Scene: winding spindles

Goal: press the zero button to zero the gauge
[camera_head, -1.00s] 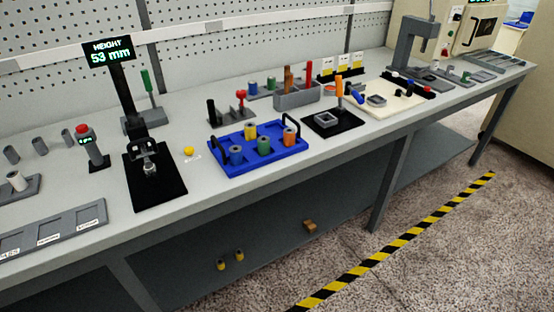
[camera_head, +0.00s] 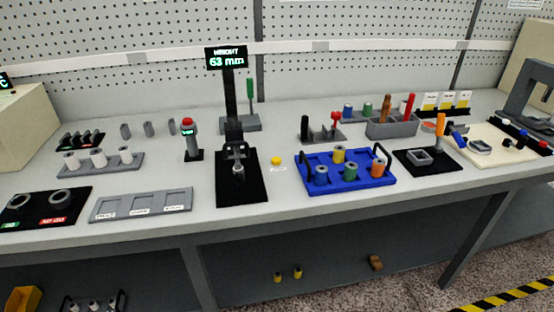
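The height gauge (camera_head: 236,140) stands on a black base near the middle of the bench. Its display (camera_head: 226,58) reads HEIGHT and a value in mm, slightly blurred, which looks like 53 mm. A small round yellow button (camera_head: 277,160) sits on the bench just right of the gauge base, with a small white label in front of it that is too small to read. Nothing touches the button. Neither of my grippers is in view.
A blue tray (camera_head: 345,187) with several coloured spindles lies right of the button. A red-topped post (camera_head: 188,140) with a small green display stands left of the gauge. A grey three-slot tray (camera_head: 140,204) lies at front left. The bench front around the button is clear.

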